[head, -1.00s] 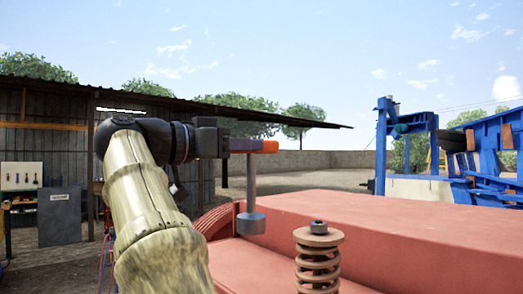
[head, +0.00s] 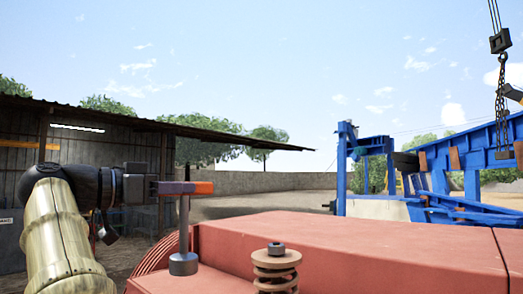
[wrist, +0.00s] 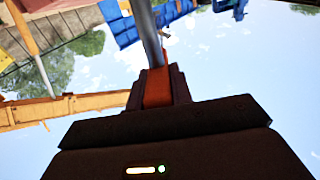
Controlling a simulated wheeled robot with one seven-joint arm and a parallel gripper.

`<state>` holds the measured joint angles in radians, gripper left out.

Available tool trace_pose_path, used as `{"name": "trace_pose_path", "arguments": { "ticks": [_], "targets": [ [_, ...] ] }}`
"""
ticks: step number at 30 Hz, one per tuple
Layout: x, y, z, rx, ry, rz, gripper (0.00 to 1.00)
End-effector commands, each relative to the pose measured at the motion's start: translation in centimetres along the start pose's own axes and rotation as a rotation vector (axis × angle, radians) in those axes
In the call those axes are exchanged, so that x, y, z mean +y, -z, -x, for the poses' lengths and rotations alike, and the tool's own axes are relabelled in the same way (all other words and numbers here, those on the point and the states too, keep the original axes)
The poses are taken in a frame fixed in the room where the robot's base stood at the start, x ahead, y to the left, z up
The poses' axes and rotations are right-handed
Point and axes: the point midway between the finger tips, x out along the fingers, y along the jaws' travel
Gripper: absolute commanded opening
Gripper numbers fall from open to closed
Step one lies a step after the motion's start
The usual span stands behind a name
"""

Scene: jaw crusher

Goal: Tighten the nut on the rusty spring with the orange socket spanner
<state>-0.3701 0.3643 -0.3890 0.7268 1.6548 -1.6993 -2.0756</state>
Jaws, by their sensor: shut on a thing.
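The orange socket spanner (head: 203,188) is held with its handle level and its grey shaft hanging down to a round socket (head: 183,264). My gripper (head: 172,188) is shut on the handle. In the wrist view, my jaws (wrist: 158,90) enclose the orange handle, with the shaft (wrist: 150,35) beyond. The rusty spring (head: 276,284) stands to the right of the socket, its lower part cut off by the picture's bottom edge. The dark nut (head: 276,248) sits on the spring's top washer. The socket is apart from the nut, to its left and lower in the picture.
A broad red machine body (head: 350,250) spreads behind and right of the spring. Blue crusher frames (head: 450,160) stand farther right, with a hanging chain and hook block (head: 500,41). A shed (head: 100,145) is at the left. The air above the spring is clear.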

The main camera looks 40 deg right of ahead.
Motion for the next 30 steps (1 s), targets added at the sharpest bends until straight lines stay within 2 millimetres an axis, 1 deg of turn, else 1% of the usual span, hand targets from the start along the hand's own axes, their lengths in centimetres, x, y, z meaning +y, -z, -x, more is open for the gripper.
{"name": "trace_pose_path", "arguments": {
  "ticks": [1, 3, 8, 15, 20, 24, 30],
  "targets": [
    [-1.5, -1.5, 0.8, 0.004, -0.004, 0.003, 0.00],
    [-3.1, -3.2, 1.7, 0.004, -0.004, 0.004, 0.00],
    [-6.7, -7.2, 3.7, 0.003, 0.007, 0.003, 0.00],
    [-11.4, -13.7, 6.8, 0.002, 0.067, 0.004, 0.00],
    [-14.2, -18.4, 8.7, 0.003, 0.134, 0.005, 0.00],
    [-16.3, -22.6, 10.3, 0.002, 0.209, 0.006, 0.00],
    [-18.8, -28.9, 12.3, 0.001, 0.339, 0.005, 0.00]
  ]
}}
